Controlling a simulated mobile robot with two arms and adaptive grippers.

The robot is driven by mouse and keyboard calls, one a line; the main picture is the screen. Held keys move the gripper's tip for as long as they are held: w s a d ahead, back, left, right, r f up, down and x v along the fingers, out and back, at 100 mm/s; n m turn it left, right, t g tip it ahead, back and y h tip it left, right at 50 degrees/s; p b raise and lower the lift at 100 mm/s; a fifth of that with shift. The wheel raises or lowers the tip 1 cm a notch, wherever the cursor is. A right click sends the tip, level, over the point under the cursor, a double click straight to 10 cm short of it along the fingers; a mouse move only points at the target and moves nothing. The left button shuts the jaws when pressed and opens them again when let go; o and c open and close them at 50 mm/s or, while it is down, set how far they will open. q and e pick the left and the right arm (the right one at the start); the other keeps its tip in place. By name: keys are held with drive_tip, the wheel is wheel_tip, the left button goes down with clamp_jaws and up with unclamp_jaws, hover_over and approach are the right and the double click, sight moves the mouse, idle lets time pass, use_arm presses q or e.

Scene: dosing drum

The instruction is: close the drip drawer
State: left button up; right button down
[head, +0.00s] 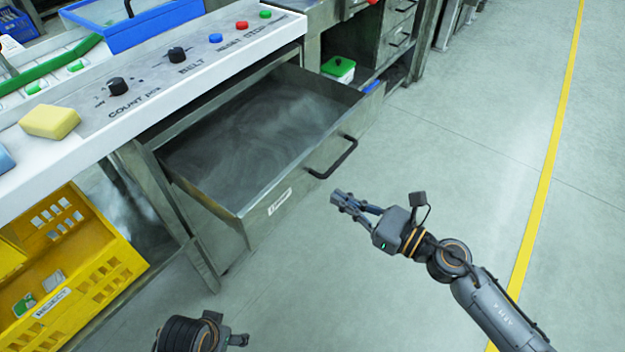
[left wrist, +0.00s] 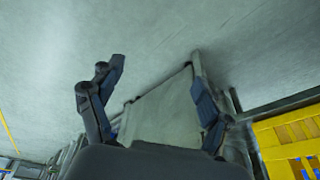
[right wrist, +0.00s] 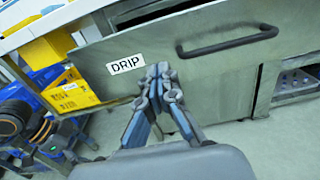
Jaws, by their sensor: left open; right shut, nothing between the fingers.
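The drip drawer (head: 300,185) is pulled well out of the grey bench in the head view, and its inside is bare. Its front carries a black bar handle (head: 335,160) and a white label; the right wrist view shows the label (right wrist: 126,64) reading DRIP and the handle (right wrist: 228,42). My right gripper (head: 338,200) is shut and empty, in front of the drawer front, just below the handle in the head view. Whether its tips touch the front is unclear. My left gripper (left wrist: 158,78) is open in the left wrist view, with nothing gripped; the head view shows only part of it at the bottom.
A yellow reject crate (head: 75,270) stands left of the drawer, under the white control panel (head: 150,85) with knobs and buttons. A green-lidded box (head: 338,68) sits on a shelf behind the drawer. The floor to the right is clear, with a yellow line (head: 545,175).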

sight(301, 176)
use_arm(q)
wheel_tip(301, 176, down, 4)
drive_tip(key=shift+s+f+p, duration=0.15)
drive_tip(key=shift+p, duration=0.3)
use_arm(e)
drive_tip(key=x, duration=0.8)
